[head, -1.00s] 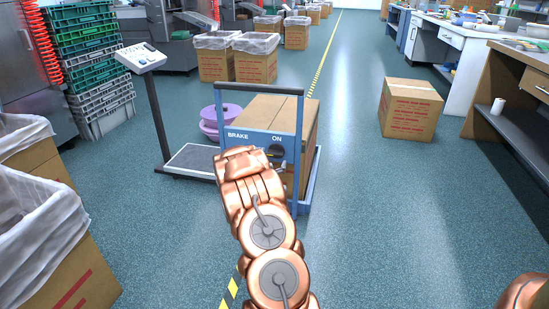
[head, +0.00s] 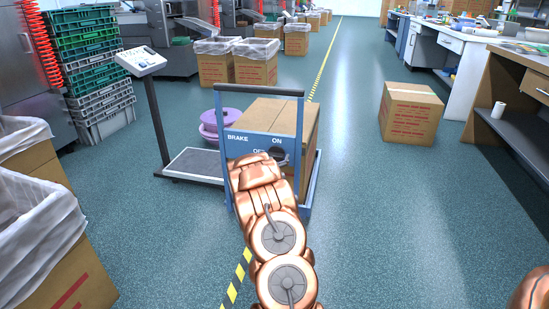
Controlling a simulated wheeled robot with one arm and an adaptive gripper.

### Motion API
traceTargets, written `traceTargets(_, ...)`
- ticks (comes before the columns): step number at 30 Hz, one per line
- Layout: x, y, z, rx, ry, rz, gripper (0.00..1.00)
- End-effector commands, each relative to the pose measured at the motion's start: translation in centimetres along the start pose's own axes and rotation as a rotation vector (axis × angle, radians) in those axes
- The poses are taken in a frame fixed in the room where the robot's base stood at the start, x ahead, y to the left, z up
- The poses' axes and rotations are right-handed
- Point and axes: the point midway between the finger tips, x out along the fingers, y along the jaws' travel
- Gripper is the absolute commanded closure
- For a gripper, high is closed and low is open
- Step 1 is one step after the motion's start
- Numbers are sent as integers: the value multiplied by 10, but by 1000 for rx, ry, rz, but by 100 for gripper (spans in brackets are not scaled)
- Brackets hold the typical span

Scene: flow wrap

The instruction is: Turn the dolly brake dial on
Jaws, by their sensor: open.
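The dolly (head: 310,185) stands in the middle of the floor with a blue handle frame. Its blue panel (head: 235,137) reads BRAKE, with ON at the top and OFF partly visible lower left. The dark round brake dial (head: 279,151) sits just below ON and right of OFF. Its lower part is covered and its setting cannot be made out. My copper arm reaches up to the panel from below. My gripper (head: 283,160) is mostly hidden behind my wrist; a small grey part shows at the dial's lower edge. It is open, and contact with the dial cannot be told.
A cardboard box (head: 290,114) rides on the dolly. A floor scale (head: 190,163) and purple tubs (head: 208,125) stand left of it. Lined boxes (head: 65,260) fill the near left. Another carton (head: 410,112) stands right, with free floor between it and the dolly.

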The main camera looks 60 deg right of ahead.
Motion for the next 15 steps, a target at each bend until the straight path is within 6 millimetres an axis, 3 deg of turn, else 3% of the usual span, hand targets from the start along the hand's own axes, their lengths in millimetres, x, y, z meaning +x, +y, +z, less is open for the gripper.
traceTargets(2,0,0,0,0,0,0,4)
traceTargets(15,0,0,0,0,0,0,50)
